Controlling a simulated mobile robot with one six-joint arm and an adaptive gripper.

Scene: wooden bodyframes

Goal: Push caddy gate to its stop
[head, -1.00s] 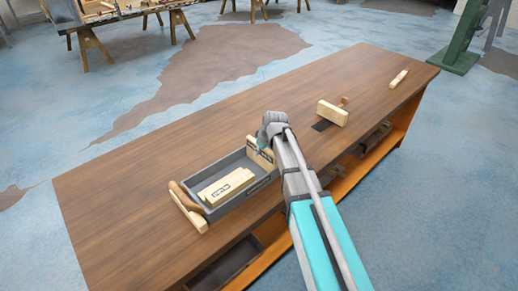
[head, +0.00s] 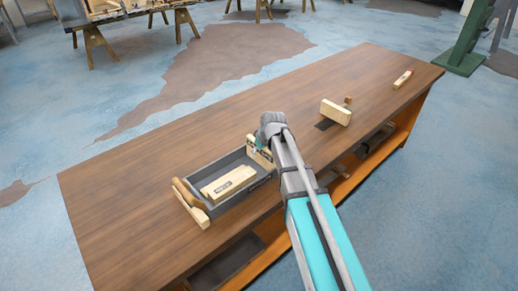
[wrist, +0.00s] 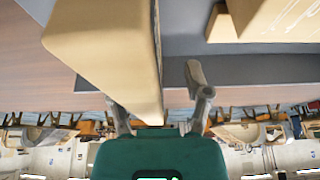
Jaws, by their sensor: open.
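The grey caddy (head: 232,203) is an open tray on the bench, with a wooden end piece (head: 190,204) at its left. A pale wooden panel (head: 260,152), which looks like the gate, stands at its right end, partly hidden by my arm. My gripper (head: 260,146) is at that panel, its fingers hardly visible in the head view. In the wrist view the panel (wrist: 100,50) looms large at the left. My open gripper (wrist: 160,108) has one finger partly behind the panel and the other to its right. Contact cannot be told.
A labelled wooden block (head: 228,182) lies inside the caddy. Another wooden block (head: 336,112) stands farther right on the bench (head: 130,195), and a small piece (head: 402,79) lies near the far right end. The bench left of the caddy is clear.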

